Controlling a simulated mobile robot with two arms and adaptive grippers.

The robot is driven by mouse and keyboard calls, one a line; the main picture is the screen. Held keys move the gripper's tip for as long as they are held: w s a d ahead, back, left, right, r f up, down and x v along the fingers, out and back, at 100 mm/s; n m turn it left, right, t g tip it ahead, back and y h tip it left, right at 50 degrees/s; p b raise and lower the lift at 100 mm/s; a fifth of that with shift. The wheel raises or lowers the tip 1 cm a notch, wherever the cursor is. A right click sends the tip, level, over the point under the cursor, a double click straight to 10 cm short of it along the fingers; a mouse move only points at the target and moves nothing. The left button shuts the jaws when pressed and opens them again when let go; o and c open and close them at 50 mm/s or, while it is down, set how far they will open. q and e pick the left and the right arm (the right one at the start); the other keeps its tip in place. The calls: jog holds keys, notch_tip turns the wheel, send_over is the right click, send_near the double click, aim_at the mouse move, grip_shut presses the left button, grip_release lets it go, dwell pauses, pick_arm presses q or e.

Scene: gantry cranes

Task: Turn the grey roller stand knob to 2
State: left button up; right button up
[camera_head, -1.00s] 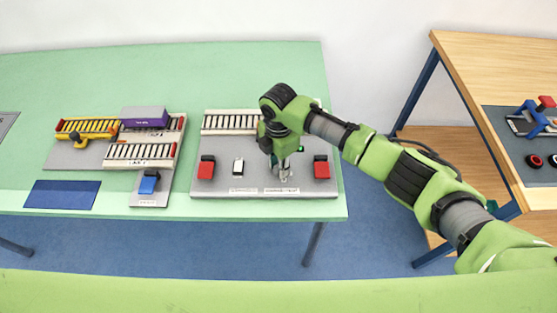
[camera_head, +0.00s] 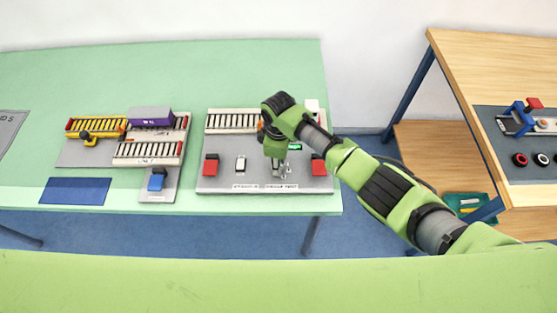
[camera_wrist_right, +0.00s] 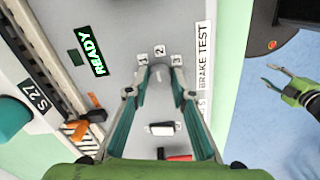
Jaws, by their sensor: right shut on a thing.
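The grey roller stand (camera_head: 215,185) is a grey panel near the table's front edge. Its small grey knob (camera_wrist_right: 159,72) sits below the printed labels 1, 2 and 3 in the right wrist view, with 2 in the middle. My right gripper (camera_head: 280,172) points down over the panel. In its wrist view the gripper (camera_wrist_right: 157,80) is shut on the knob, with a finger on each side. Where the knob points is hard to make out. My left gripper (camera_wrist_right: 272,82) shows at the right of that view, open and empty over the blue floor.
On the panel are a red switch (camera_head: 210,165), a white switch (camera_head: 240,164), another red switch (camera_head: 318,166) and a green READY display (camera_wrist_right: 91,54). A wooden table (camera_head: 500,75) is at right.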

jog(key=shift+m+p, duration=0.4)
jog(key=shift+m, duration=0.6)
jog(key=o, duration=1.1)
notch_tip(320, 180, up, 12)
